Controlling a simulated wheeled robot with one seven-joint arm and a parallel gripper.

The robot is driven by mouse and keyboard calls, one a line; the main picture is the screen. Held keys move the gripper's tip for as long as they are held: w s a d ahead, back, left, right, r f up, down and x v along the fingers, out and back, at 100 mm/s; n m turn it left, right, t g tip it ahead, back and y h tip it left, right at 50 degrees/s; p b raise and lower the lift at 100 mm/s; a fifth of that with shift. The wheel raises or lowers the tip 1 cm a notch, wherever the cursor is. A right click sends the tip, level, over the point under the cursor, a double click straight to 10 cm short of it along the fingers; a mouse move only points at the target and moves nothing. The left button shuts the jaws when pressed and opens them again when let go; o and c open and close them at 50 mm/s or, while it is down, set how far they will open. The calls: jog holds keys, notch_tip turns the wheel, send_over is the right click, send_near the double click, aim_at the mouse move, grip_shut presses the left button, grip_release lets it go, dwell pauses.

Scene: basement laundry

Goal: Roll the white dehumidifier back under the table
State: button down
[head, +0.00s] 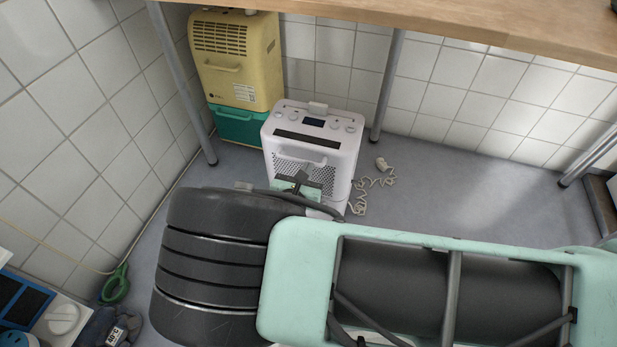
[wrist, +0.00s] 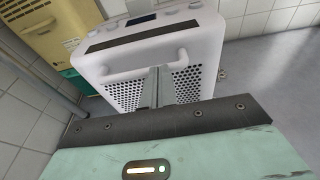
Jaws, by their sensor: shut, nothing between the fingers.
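The white dehumidifier (head: 338,133) stands upright on the grey floor, with its control panel on top and a grille and handle on the side facing me. It also fills the upper middle of the wrist view (wrist: 205,45). My gripper (head: 301,178) is shut and empty, right in front of that grille. In the wrist view its closed fingers (wrist: 158,78) overlap the middle of the handle; I cannot tell whether they touch. The table (head: 470,22) has a wooden top and metal legs. My arm hides the dehumidifier's lower front and base.
A yellow unit (head: 235,75) sits on a teal base (head: 238,125) in the corner, left of the dehumidifier. A table leg (head: 182,85) stands to the left. A cream cord with a plug (head: 380,165) lies on the floor to the right.

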aim_at(327, 125)
jog(key=r+x, duration=0.1)
jog(key=x, duration=0.4)
jog(key=r+x, duration=0.1)
jog(key=x, duration=0.5)
jog(key=d+r+p+x, duration=0.1)
jog(key=x, duration=0.5)
jog(key=shift+w+d+r, duration=0.1)
jog(key=shift+w+r, duration=0.1)
jog(key=shift+w, duration=0.25)
jog(key=r+b+x, duration=0.1)
jog(key=b+x, duration=0.2)
jog(key=x, duration=0.5)
jog(key=r+b+x, duration=0.2)
jog(key=b+x, duration=0.1)
jog(key=x, duration=0.6)
jog(key=shift+w+d+r, duration=0.25)
jog(key=shift+w+r, duration=0.1)
jog(key=shift+r, duration=0.1)
